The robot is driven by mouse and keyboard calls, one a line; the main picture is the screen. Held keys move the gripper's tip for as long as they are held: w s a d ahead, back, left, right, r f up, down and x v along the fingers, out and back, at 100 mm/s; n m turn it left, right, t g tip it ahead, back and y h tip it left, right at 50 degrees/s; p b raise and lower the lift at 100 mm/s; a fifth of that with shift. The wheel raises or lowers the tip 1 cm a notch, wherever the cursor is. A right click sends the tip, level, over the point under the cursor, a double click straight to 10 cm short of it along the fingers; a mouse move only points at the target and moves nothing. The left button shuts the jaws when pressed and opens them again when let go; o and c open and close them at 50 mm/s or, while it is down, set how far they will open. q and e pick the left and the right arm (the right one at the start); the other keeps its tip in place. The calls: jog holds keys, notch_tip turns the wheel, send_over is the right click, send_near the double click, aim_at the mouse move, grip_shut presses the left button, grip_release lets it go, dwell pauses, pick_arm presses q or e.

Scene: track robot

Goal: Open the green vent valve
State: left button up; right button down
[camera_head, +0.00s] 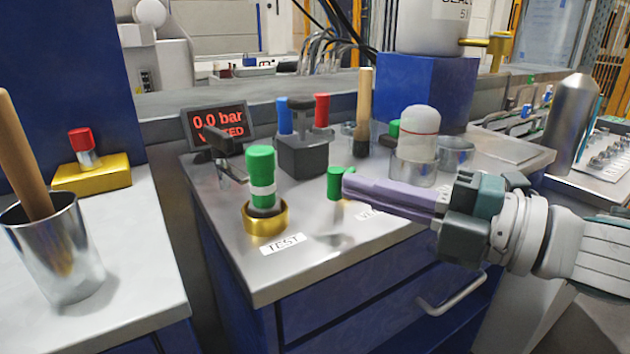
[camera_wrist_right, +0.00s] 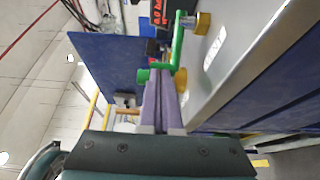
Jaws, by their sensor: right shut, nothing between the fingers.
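The green vent valve (camera_head: 335,182) stands on the metal bench top, behind a label that is partly hidden by my right gripper. In the right wrist view its green handle (camera_wrist_right: 177,48) shows as a cranked bar with a round end. My right gripper (camera_head: 350,185) comes in from the right, its long purple fingers shut and empty. Their tips are right beside the green handle and overlap it in the picture; I cannot tell whether they touch. The fingers also show in the right wrist view (camera_wrist_right: 160,85). My left gripper is not in view.
A display (camera_head: 218,122) reads 0.0 bar above partly covered text. A white-domed jar (camera_head: 418,140) and a wooden-handled brush (camera_head: 364,105) stand behind the fingers. The bench's front corner is clear.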

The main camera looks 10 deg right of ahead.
jog(key=shift+a, duration=0.1)
jog(key=shift+a+r+m+t+h+p, duration=0.15)
jog(key=shift+a+m+t+h+p, duration=0.35)
jog(key=shift+m+t+h+p, duration=0.3)
jog(key=shift+w+a+m+t+h, duration=0.1)
jog(key=shift+a+m+t+h, duration=0.5)
jog(key=shift+h, duration=0.5)
jog(key=shift+w+a, duration=0.3)
jog(key=shift+a, duration=0.05)
jog(key=shift+w+a, duration=0.55)
jog(key=shift+a, duration=0.3)
